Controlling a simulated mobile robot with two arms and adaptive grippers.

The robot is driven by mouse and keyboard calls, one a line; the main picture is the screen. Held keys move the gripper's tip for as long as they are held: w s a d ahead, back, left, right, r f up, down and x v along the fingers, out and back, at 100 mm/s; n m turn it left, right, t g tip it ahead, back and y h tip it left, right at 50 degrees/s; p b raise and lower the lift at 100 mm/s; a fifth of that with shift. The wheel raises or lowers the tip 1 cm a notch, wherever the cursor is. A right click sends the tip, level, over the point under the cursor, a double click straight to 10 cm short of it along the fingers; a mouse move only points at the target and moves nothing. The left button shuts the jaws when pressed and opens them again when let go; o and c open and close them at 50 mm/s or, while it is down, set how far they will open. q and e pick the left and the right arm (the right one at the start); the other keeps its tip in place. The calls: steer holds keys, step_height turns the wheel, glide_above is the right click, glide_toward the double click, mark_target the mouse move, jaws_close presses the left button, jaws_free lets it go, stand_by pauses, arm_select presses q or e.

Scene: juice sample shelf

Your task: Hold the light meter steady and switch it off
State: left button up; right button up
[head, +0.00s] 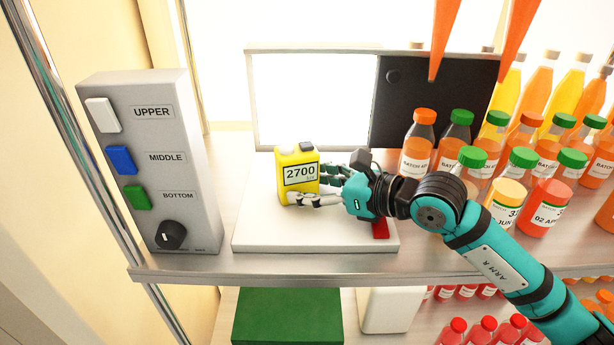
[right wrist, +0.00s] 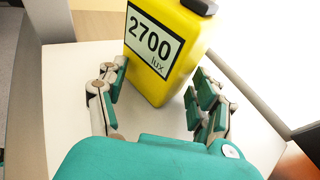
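The yellow light meter (head: 283,180) stands on a white board on the shelf and reads 2700 lux. It also shows in the right wrist view (right wrist: 175,60). A dark part (head: 306,147) sits on its top; I cannot tell whether it is the switch. My right gripper (head: 312,185) reaches in from the right, with fingers on both sides of the meter's lower part. In the right wrist view the fingers (right wrist: 157,90) are spread around the meter, and table shows between the left finger and its near corner. Contact is hard to judge. My left gripper is out of view.
A grey control box (head: 185,120) with UPPER, MIDDLE and BOTTOM switches and a knob stands at left. A bright panel (head: 315,100) and dark panel (head: 420,85) stand behind. Bottles (head: 470,165) crowd the right. The white board (head: 270,235) has free room in front.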

jaws_close()
steer(key=shift+o, duration=1.1)
jaws_free()
